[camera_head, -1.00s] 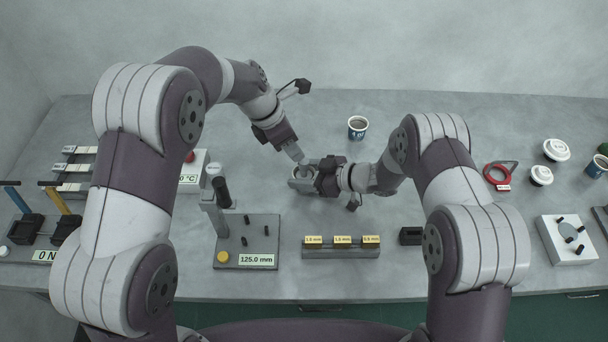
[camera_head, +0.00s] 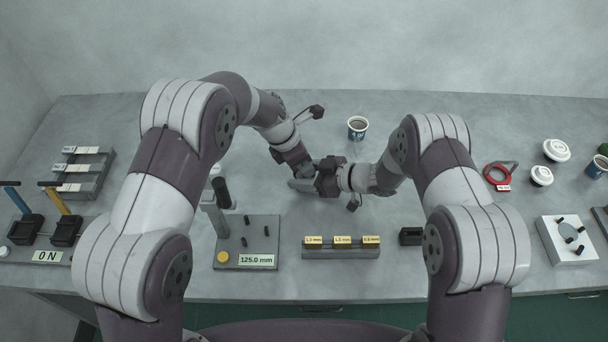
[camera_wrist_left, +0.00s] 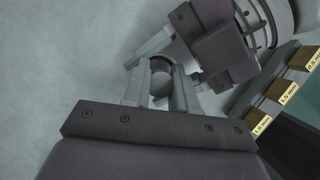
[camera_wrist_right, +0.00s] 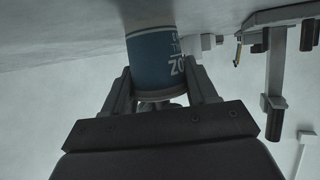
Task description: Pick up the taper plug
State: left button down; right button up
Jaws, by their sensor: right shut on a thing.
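A cup with a blue label (camera_wrist_right: 152,55) stands upright between the fingers of my right gripper (camera_wrist_right: 162,90), which is shut on it. The right wrist view shows it upside down. In the left wrist view a grey rounded knob (camera_wrist_left: 160,84), which looks like the taper plug, sits at a dark round opening. My left gripper (camera_wrist_left: 162,72) is open with its fingers on either side of the knob. I cannot tell whether they touch it. In the head view my left gripper (camera_head: 304,170) and right gripper (camera_head: 318,180) meet and hide most of the cup.
Another blue cup (camera_head: 357,128) stands behind my right gripper. A gauge stand (camera_head: 247,240) reading 125.0 mm and a labelled block rack (camera_head: 341,250) stand in front. Lids (camera_head: 556,150) and a red ring (camera_head: 497,176) lie to the right.

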pick_arm(q)
jog(key=shift+r, duration=0.1)
notch_tip(320, 180, up, 10)
jog(key=shift+f, duration=0.1)
pick_arm(e)
jog(key=o, duration=1.1)
jog(key=shift+d, duration=0.1)
